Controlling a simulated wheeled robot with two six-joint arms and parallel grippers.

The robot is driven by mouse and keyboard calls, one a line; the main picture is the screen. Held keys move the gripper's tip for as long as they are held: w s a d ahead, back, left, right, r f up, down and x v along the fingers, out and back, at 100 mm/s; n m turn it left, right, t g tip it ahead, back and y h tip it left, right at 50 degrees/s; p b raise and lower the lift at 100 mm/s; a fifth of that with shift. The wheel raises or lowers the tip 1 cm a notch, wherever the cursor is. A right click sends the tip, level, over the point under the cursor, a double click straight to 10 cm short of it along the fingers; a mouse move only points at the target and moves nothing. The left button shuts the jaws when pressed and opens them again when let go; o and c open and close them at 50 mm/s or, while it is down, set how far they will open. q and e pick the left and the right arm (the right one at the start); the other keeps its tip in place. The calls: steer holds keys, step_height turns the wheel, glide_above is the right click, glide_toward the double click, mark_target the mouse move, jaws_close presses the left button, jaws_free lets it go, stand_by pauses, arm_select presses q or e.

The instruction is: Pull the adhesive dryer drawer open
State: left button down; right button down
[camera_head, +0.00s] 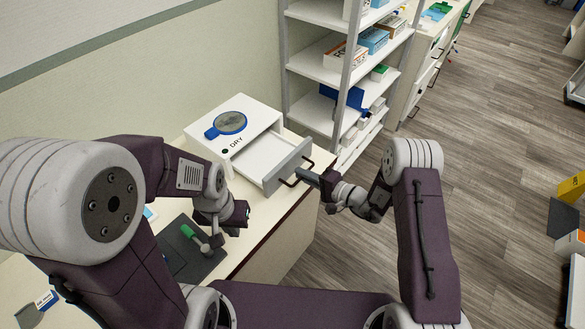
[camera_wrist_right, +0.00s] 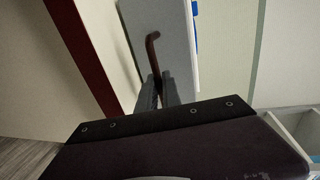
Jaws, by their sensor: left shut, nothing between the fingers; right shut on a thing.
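The adhesive dryer (camera_head: 243,112), a white box marked "DRY" with a blue round piece on top, stands on the counter against the wall. Its drawer (camera_head: 285,163) with a grey front is pulled partly out. My right gripper (camera_head: 302,174) is shut on the dark drawer handle (camera_head: 291,182) at the drawer front. In the right wrist view the handle (camera_wrist_right: 151,50) runs in between the two fingers (camera_wrist_right: 158,90), in front of the grey drawer front (camera_wrist_right: 172,35). My left gripper (camera_head: 243,214) is shut and empty above the counter, to the left of and nearer than the drawer.
A green-handled tool (camera_head: 190,232) lies on a dark mat (camera_head: 172,243) under my left arm. A white shelf unit (camera_head: 320,71) with boxes stands behind and right of the dryer. The counter's edge (camera_head: 270,236) runs below the drawer; open floor lies to the right.

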steer(key=c, duration=1.5)
jaws_free()
steer(key=shift+c, duration=0.2)
